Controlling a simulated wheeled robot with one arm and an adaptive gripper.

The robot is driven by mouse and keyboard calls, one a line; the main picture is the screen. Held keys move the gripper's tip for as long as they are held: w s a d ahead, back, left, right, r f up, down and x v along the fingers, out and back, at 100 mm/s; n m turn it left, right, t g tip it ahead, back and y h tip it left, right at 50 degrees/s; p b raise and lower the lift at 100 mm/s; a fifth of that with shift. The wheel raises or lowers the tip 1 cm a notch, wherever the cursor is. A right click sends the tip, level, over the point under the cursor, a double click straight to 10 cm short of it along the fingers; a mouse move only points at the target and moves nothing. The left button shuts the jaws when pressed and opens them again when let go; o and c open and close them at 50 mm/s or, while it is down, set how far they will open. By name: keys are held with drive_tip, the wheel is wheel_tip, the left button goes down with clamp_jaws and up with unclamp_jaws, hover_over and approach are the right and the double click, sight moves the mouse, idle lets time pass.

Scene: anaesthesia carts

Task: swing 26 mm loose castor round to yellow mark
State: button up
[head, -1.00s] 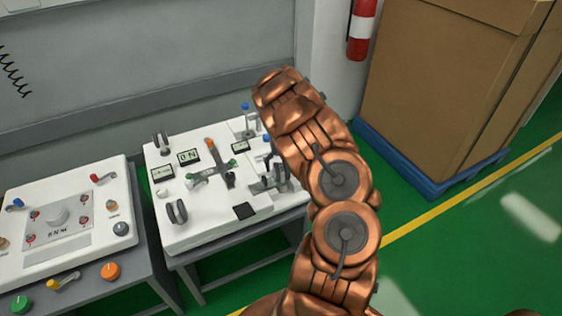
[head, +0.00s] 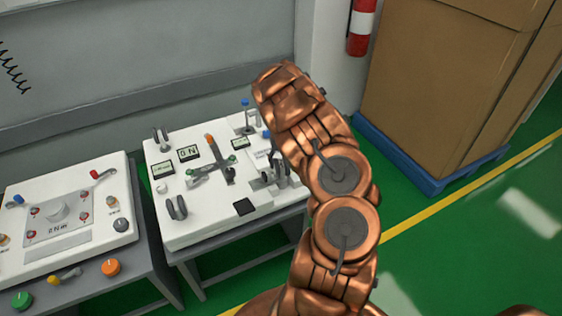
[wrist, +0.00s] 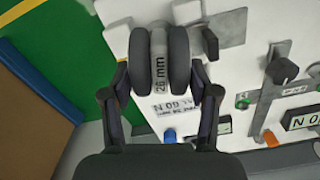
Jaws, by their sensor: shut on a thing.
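A castor with two dark wheels and a grey middle marked "26 mm" (wrist: 178,62) fills the upper middle of the wrist view. My gripper (wrist: 161,88) is shut on it, one dark finger against the outer side of each wheel. In the head view my copper arm covers part of the right side of the white panel (head: 208,226), and the castor there is mostly hidden.
Other castors stand on the panel at its front left (head: 176,208) and back left (head: 160,136). A blue-capped post (head: 246,118) stands behind. A second panel (head: 30,262) is at left; boxes (head: 450,90) at right.

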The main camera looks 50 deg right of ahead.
drive_tip(key=shift+a+f+m+b, duration=0.1)
drive_tip(key=shift+f+m+b, duration=0.05)
drive_tip(key=shift+m+b, duration=0.75)
drive_tip(key=shift+w+m+b, duration=0.1)
drive_tip(key=shift+m+b, duration=0.2)
drive_tip(key=shift+m, duration=0.3)
drive_tip(key=o, duration=1.5)
drive_tip(key=shift+r, duration=0.25)
wheel_tip(320, 180, up, 12)
